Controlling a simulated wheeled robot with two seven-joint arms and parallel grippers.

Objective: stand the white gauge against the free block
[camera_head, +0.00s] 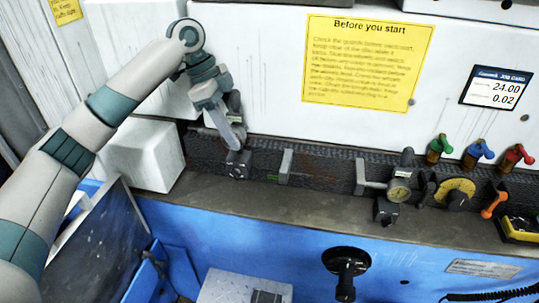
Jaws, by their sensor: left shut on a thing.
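My left arm reaches in from the left, and its gripper (226,122) points down over the dark ledge. It is shut on a gauge stand whose dark base block (238,164), with a round knob, sits low at the ledge; whether the base touches the ledge I cannot tell. Its dial is mostly hidden by the gripper. A pale upright block (286,164) stands to the right of this base, with a clear gap and nothing against it. A second block (361,176) farther right has another dial gauge (399,190) beside it, with its stem reaching to it.
A yellow dial (456,191), orange lever (493,204) and green, blue and red valves (480,149) line the right. A white housing (150,155) is left of the gripper. A black handwheel (346,262) is on the blue front. The ledge between the two blocks is clear.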

